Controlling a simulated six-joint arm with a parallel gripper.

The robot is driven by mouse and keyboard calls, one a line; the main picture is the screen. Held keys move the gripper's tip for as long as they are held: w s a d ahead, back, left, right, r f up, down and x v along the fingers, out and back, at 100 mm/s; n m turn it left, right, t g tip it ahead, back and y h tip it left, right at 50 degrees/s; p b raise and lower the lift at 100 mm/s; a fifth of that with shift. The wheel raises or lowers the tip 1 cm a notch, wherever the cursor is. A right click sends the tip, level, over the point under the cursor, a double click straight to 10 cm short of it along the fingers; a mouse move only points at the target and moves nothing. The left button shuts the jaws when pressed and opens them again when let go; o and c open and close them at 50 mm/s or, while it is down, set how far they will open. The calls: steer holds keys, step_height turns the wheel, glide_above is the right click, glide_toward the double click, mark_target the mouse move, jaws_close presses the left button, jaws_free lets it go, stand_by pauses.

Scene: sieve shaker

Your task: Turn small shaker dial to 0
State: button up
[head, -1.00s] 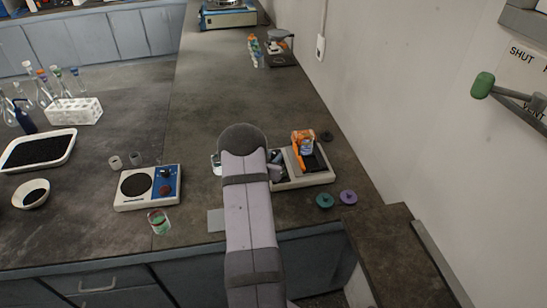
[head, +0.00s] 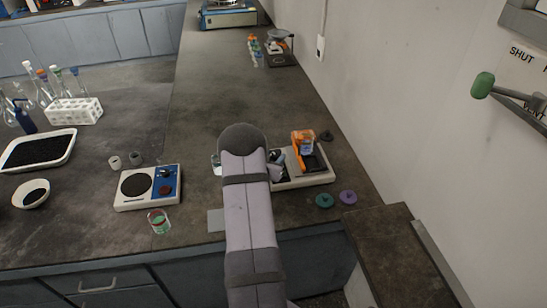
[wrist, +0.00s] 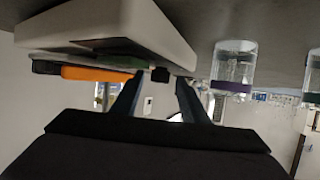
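A small black knob, apparently the dial (wrist: 160,75), shows on that edge. My gripper (wrist: 160,82) has its two fingers apart, one on each side of the knob. Contact with the knob cannot be told. In the head view my arm hides most of the gripper and the dial; the scale is not readable.
A white and blue device with a round black plate (head: 137,184) stands left of my arm, with a small glass (head: 159,222) in front. The wall is at right. The bench behind is largely clear.

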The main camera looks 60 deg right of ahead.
stand_by(0.3)
steer(key=shift+b+v, duration=0.95)
steer(key=shift+v, duration=2.75)
steer(key=shift+d, duration=0.1)
steer(key=w+d+r+n+t+y+b, duration=0.1)
steer(key=d+r+n+t, duration=0.1)
steer(key=t, duration=0.1)
steer(key=w+d+r+n+t+y+b, duration=0.1)
steer(key=d+n+t+b, duration=0.1)
steer(key=d+t, duration=0.1)
steer(key=w+d+r+n+t+y+b, duration=0.1)
steer(key=d+r+n+t+b, duration=0.1)
steer(key=t, duration=0.1)
steer(key=shift+d+r+n+t, duration=0.3)
steer(key=shift+r+n+t, duration=0.05)
steer(key=shift+n+t, duration=0.05)
steer(key=s+f+n+y+b, duration=0.1)
steer(key=s+f+y, duration=0.1)
steer(key=s, duration=0.1)
steer(key=s+a+f+n+y+b, duration=0.1)
steer(key=s+n+y, duration=0.1)
steer(key=s, duration=0.1)
steer(key=s+a+f+n+y+b, duration=0.1)
steer(key=s+f, duration=0.1)
steer(key=s, duration=0.1)
steer(key=shift+f+n+y, duration=0.3)
steer(key=shift+f+y, duration=0.1)
steer(key=shift+x, duration=3.65)
steer(key=shift+f, duration=0.1)
